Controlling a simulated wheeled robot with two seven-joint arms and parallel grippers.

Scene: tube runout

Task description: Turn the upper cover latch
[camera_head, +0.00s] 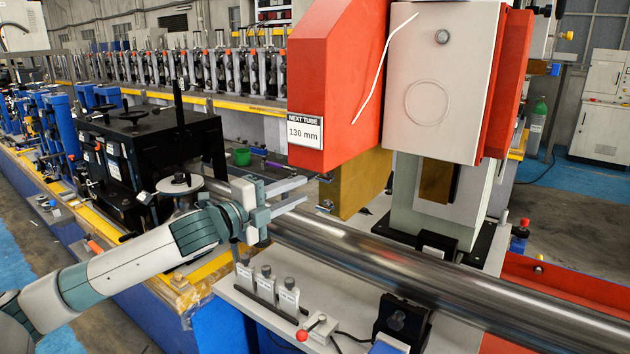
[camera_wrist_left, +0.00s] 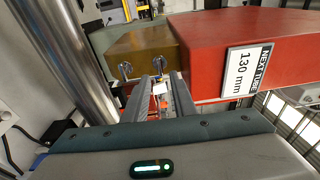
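The brown-gold cover (camera_head: 362,185) is under the red housing (camera_head: 330,80). Two small metal latches are on its near face: the upper latch (camera_head: 326,177) and the lower latch (camera_head: 325,206). In the left wrist view, which is turned on its side, the upper latch (camera_wrist_left: 170,50) is on the right and the lower latch (camera_wrist_left: 126,69) on the left. My left gripper (camera_head: 304,192) is open, its two fingers pointing toward the cover with a gap between them. The fingertips are near the upper latch; I cannot tell whether they touch it. My right gripper is not in view.
A shiny steel tube (camera_head: 400,270) runs below the cover and gripper. A black machine block (camera_head: 155,150) stands behind my left arm. The housing bears a "130 mm" sign (camera_head: 305,132).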

